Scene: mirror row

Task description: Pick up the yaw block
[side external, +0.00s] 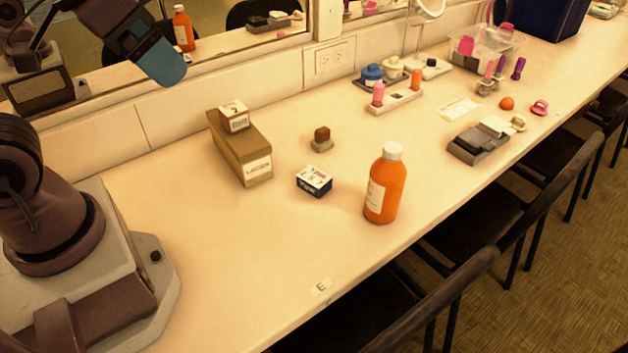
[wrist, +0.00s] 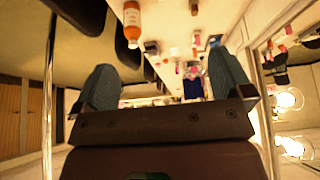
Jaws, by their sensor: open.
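A small box-shaped block (side external: 314,180) with a printed white top and dark blue sides lies on the counter; I take it as the yaw block, though its print is too small to read surely. It sits left of the orange bottle (side external: 375,183), apart from it. I cannot make it out in the wrist view. My gripper (side external: 168,72) is high at the upper left in the side view, well away from the block. In the wrist view my gripper (wrist: 164,82) has its two blue-grey fingers wide apart, with nothing between them.
A long brown box (side external: 241,150) with a small box (side external: 233,117) on top stands left of the block. A brown cube on a small base (side external: 321,139) is behind it. The mirror (side external: 230,50) runs along the back. The counter's front is mostly clear; chairs (side external: 480,210) stand beyond its edge.

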